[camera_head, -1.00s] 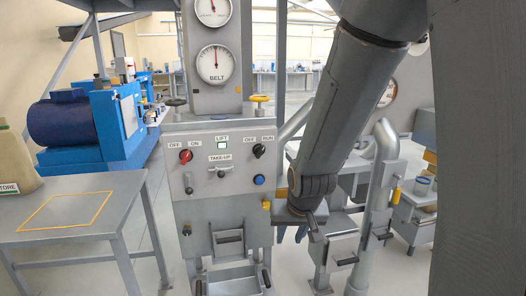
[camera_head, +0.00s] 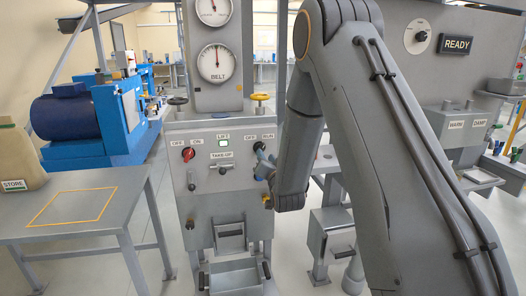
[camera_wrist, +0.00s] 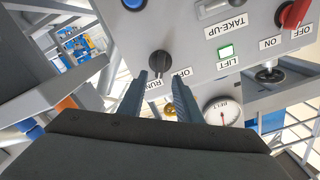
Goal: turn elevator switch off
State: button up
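The grey control panel (camera_head: 218,185) has a black knob (camera_head: 258,147) under OFF and RUN labels, and a red knob (camera_head: 188,154) under OFF and ON labels. A green LIFT lamp (camera_head: 223,143) is lit between them. No label reads "elevator". My gripper (camera_head: 264,163) is at the right side of the panel, just by the black knob. In the wrist view my gripper (camera_wrist: 162,80) is open, its two fingers pointing at the black knob (camera_wrist: 160,63), with the tips close below it. Contact cannot be told. The red knob (camera_wrist: 293,13) is at the upper right there.
A TAKE-UP lever (camera_head: 221,170) sits between the knobs and a blue button (camera_wrist: 134,4) is near the black knob. The BELT gauge (camera_head: 217,63) stands above. A table (camera_head: 80,210) is at the left.

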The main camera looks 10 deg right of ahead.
jog(key=w+p, duration=0.1)
jog(key=w, duration=0.4)
jog(key=shift+w, duration=0.4)
jog(key=shift+c, duration=0.2)
grip_shut()
